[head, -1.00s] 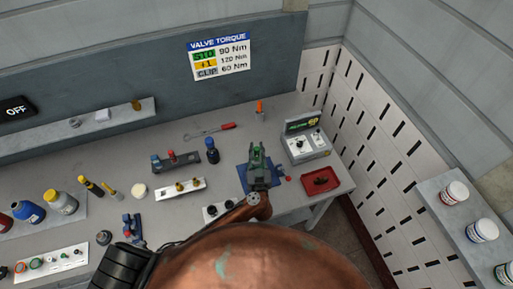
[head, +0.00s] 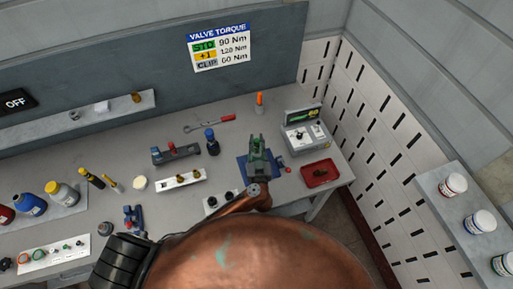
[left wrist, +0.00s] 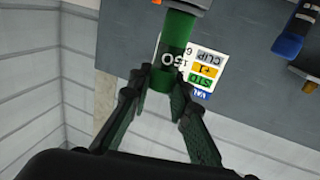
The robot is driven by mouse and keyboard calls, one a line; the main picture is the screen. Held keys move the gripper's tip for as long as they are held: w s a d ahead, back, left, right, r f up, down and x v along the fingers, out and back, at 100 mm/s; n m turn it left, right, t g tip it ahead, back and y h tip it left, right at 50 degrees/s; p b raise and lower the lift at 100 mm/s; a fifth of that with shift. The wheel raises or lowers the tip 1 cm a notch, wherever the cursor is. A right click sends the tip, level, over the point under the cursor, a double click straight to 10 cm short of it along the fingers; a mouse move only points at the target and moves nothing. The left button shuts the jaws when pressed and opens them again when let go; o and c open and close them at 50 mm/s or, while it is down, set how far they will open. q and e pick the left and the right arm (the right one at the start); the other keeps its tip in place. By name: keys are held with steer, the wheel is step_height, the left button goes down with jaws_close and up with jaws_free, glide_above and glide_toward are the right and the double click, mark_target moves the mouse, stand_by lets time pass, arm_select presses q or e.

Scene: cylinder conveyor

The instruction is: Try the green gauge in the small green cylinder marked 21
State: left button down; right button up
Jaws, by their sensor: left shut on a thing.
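My left gripper (head: 258,147) is over the blue mat (head: 243,171) on the bench. In the left wrist view its two fingers (left wrist: 160,90) are shut on the green gauge (left wrist: 176,45), whose dark green body bears white lettering that seems to read GO. The gauge's far end runs toward the top edge of that view. I cannot make out a small green cylinder marked 21; the gripper hides most of the mat. My right gripper is not in view.
A grey control box (head: 305,131) and a red tray (head: 319,174) stand right of the gripper. A blue-topped bottle (head: 212,143), a dark rack (head: 177,155) and a white block (head: 180,181) are left. An orange-handled item (head: 259,99) stands behind.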

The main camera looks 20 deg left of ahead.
arm_select(q)
steer(key=shift+r+p, duration=1.4)
steer(key=shift+p, duration=0.3)
steer(key=shift+r, duration=2.3)
steer(key=shift+f, duration=0.1)
